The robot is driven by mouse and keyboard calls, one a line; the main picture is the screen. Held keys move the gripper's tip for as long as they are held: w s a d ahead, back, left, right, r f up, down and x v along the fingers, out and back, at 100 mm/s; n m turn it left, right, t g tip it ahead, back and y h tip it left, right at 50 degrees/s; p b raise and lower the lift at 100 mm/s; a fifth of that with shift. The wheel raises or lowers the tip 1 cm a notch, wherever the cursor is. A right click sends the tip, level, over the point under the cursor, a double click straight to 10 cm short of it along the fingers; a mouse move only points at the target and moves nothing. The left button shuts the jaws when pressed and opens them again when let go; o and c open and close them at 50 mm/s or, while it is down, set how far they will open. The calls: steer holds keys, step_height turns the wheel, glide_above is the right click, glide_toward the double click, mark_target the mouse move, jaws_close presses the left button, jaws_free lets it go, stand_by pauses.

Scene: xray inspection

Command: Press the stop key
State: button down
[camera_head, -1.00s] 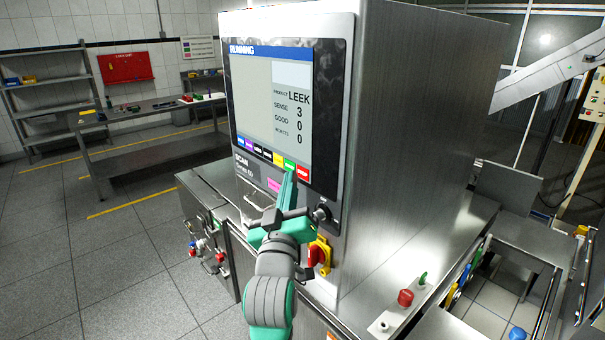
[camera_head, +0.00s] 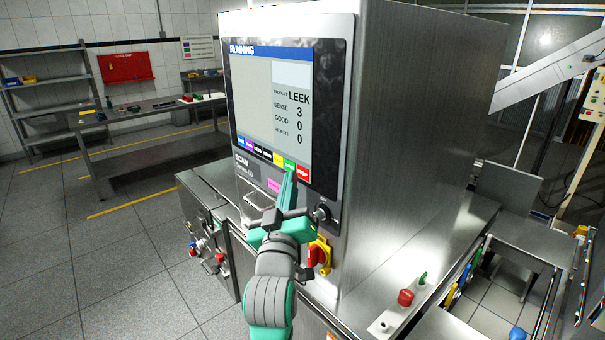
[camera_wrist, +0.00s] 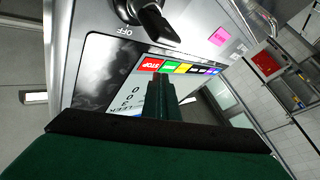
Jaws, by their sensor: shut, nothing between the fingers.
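The red stop key (camera_head: 303,174) is the rightmost in a row of coloured keys along the bottom of the machine's screen (camera_head: 270,105). It also shows in the wrist view (camera_wrist: 151,65), marked STOP, with the green key (camera_wrist: 167,67) beside it. The screen reads RUNNING. My gripper (camera_head: 290,174) is shut and empty, its fingers pointing up at the bottom of the screen. In the wrist view its fingertips (camera_wrist: 159,77) appear just below the red and green keys. I cannot tell whether they touch the screen.
Below the screen are a black key switch (camera_head: 322,213) and a red-and-yellow rotary switch (camera_head: 319,255), close to my gripper. A red button (camera_head: 405,298) stands on the ledge at the lower right. A steel table (camera_head: 150,115) is at the back left, with open floor before it.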

steer(key=shift+w+d, duration=0.15)
steer(key=shift+d, duration=0.05)
steer(key=shift+w+d, duration=0.1)
steer(key=shift+d, duration=0.05)
steer(key=shift+w+d, duration=0.2)
steer(key=shift+d, duration=0.05)
stand_by(0.8)
steer(key=shift+s+a, duration=0.1)
steer(key=shift+a, duration=0.05)
steer(key=shift+s+a, duration=0.35)
steer(key=shift+a, duration=0.1)
stand_by(0.4)
steer(key=s+a, duration=0.1)
steer(key=a, duration=0.1)
steer(key=s+a, duration=0.2)
stand_by(0.4)
stand_by(0.5)
